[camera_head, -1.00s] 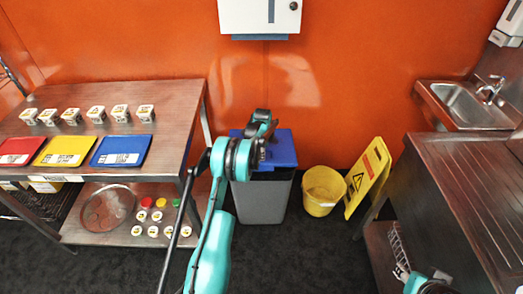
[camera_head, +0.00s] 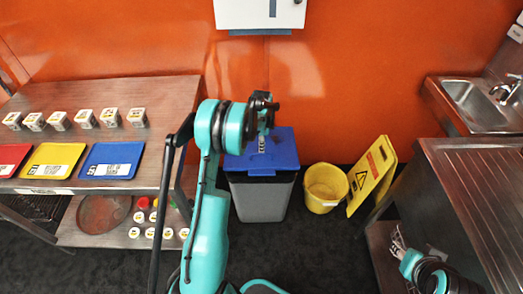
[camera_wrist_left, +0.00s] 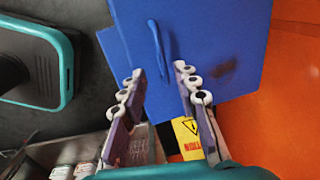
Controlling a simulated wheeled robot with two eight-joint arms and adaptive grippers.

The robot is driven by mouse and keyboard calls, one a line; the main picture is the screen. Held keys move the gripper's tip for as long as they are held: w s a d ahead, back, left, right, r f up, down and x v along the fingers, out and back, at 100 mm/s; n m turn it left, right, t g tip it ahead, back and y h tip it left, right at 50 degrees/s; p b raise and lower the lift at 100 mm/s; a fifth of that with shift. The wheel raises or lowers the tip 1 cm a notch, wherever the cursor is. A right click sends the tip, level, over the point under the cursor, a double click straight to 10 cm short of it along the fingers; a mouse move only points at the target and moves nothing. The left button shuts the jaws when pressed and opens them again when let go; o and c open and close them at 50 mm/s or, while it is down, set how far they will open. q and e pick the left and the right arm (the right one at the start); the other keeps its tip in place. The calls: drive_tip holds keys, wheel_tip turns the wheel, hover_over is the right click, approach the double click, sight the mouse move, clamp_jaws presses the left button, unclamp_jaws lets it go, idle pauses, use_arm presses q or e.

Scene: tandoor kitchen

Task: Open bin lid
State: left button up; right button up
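The bin has a blue lid (camera_head: 285,150) on a grey body (camera_head: 260,200) and stands against the orange wall. The lid looks flat and closed. My left gripper (camera_head: 263,142) is over the lid, and my arm hides part of it. In the left wrist view, the blue lid (camera_wrist_left: 215,40) has a raised blue handle strip (camera_wrist_left: 159,50) and a dark smudge. My left gripper (camera_wrist_left: 158,80) is open there, its fingertips apart and nothing between them, with the strip just beyond the tips. My right arm shows at the lower right, but its gripper cannot be made out.
A yellow bucket (camera_head: 325,187) and a yellow wet-floor sign (camera_head: 372,175) stand right of the bin. A steel table (camera_head: 165,97) with trays and small cups is at the left. A steel counter (camera_head: 470,190) and sink (camera_head: 475,102) are at the right.

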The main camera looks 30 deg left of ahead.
use_arm(q)
drive_tip(key=f, duration=0.1)
drive_tip(key=f+b, duration=0.1)
drive_tip(key=f, duration=0.1)
drive_tip(key=f+b, duration=0.1)
drive_tip(key=f, duration=0.1)
drive_tip(key=shift+w+a+f, duration=0.2)
drive_tip(key=shift+w+f, duration=0.05)
clamp_jaws()
drive_tip(key=shift+r, duration=0.1)
